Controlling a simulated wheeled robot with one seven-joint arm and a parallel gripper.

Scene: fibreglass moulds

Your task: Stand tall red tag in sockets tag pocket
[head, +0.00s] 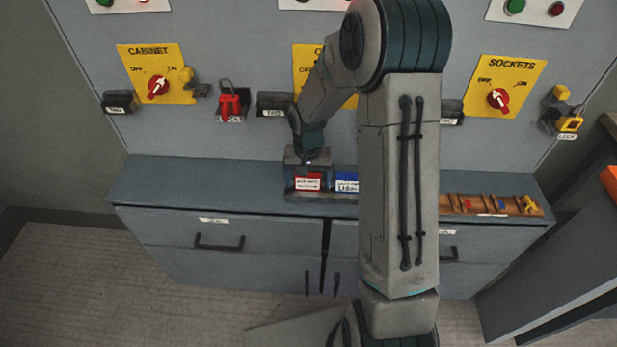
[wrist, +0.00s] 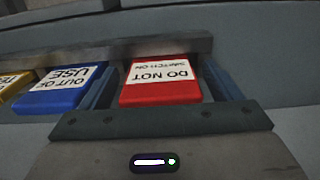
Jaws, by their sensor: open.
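The red tag (head: 307,184), lettered DO NOT SWITCH ON, stands in a low rack (head: 300,196) on the cabinet top. My gripper (head: 308,166) is directly above and around it. In the wrist view the red tag (wrist: 162,92) lies between my two spread fingers, with a gap visible at its right side. The sockets tag pocket (head: 451,113) is a dark box on the wall panel, left of and below the yellow SOCKETS plate (head: 512,70). My arm hides part of this pocket.
A blue OUT OF USE tag (wrist: 62,90) stands beside the red one, with a yellow tag (wrist: 14,86) beyond it. A wooden tray (head: 480,205) with small items lies on the cabinet top at right. Other pockets (head: 119,103) and padlocks (head: 570,122) hang on the panel.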

